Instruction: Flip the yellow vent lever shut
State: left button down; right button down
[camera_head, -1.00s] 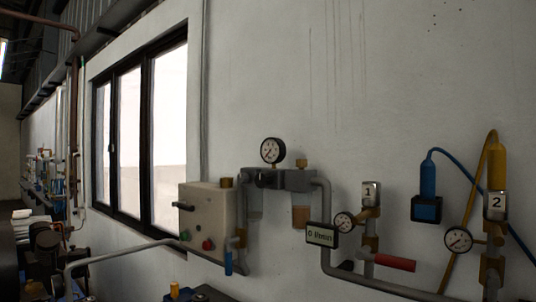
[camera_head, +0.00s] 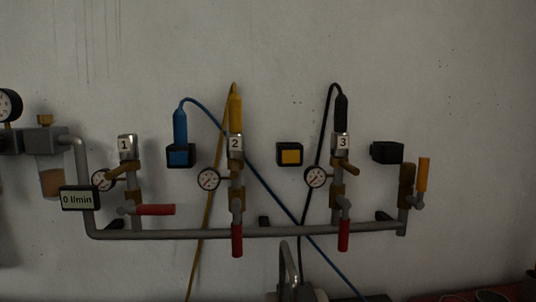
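The yellow vent lever (camera_head: 423,174) is at the right end of the grey pipe manifold on the wall. Its orange-yellow handle stands upright beside a brass valve body (camera_head: 407,180), joined at a small grey pivot below. Neither of my grippers shows in this view.
The grey pipe (camera_head: 280,232) runs along the wall with branches 1, 2 and 3. The red lever (camera_head: 155,210) at branch 1 lies horizontal; those at branch 2 (camera_head: 237,240) and branch 3 (camera_head: 344,236) hang down. The flow display (camera_head: 80,198) reads 0 l/min. Hoses hang in front.

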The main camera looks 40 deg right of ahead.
aim_at(423, 166)
jog(key=j+z, duration=0.1)
jog(key=z, duration=2.2)
